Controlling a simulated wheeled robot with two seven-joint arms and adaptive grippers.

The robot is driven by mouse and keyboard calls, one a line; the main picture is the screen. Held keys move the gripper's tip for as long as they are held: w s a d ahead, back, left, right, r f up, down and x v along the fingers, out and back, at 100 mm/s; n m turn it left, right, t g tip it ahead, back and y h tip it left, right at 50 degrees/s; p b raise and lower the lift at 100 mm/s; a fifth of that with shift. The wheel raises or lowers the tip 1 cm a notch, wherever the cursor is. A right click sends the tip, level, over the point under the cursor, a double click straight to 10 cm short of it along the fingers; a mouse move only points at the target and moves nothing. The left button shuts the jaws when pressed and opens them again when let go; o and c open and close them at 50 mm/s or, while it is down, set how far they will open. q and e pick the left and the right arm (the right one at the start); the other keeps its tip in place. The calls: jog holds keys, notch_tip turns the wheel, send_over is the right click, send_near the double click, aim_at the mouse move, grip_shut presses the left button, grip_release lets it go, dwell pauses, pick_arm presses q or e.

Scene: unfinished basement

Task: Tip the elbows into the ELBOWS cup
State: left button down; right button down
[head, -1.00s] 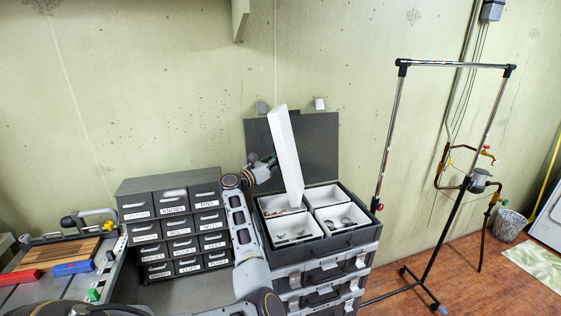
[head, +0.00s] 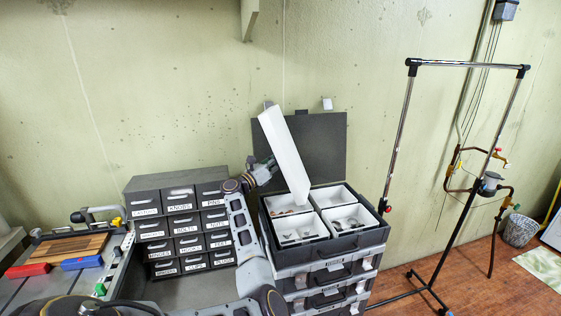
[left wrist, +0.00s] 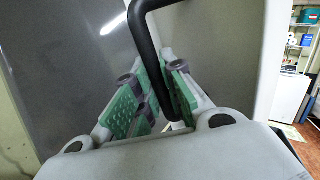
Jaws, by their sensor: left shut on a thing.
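A long white bin (head: 285,152) is held steeply tilted, its lower end over the open black case (head: 268,244). Several white cups (head: 282,237) stand in the case, with small parts in some of them. I cannot read which one is the ELBOWS cup. My left gripper (head: 264,170) is behind the bin's left side. In the left wrist view its green pads (left wrist: 160,98) are shut on the bin's black handle (left wrist: 145,45). The bin's inside is hidden, so I cannot see elbows in it. My right gripper is not in view.
The case's raised lid (head: 325,150) stands behind the bin. A grey labelled drawer cabinet (head: 180,225) is to the left, and a bench with a wooden board (head: 70,246) is beyond it. A metal rack (head: 468,65) stands to the right on open floor.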

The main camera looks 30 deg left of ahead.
pick_arm(q)
jog(key=shift+s+a+f+n+t+y+b, duration=0.15)
jog(key=shift+a+f+n+t+b, duration=0.1)
jog(key=shift+a+n, duration=0.25)
jog(key=shift+s+a+f+n+t+y+b, duration=0.1)
jog(key=shift+s+a+f+n+t+y, duration=0.1)
jog(key=shift+a+n, duration=0.25)
jog(key=shift+s+a+f+n+t+y+b, duration=0.15)
jog(key=shift+a+f+n+b, duration=0.15)
jog(key=shift+a, duration=0.3)
jog(key=shift+s+a+n, duration=0.1)
jog(key=shift+a+n, duration=0.05)
jog(key=shift+n, duration=0.1)
dwell(1.1)
jog(key=shift+r+p, duration=0.6)
jog(key=shift+p, duration=0.05)
jog(key=shift+f+b, duration=0.3)
jog(key=shift+f, duration=0.35)
jog(key=shift+r, duration=0.15)
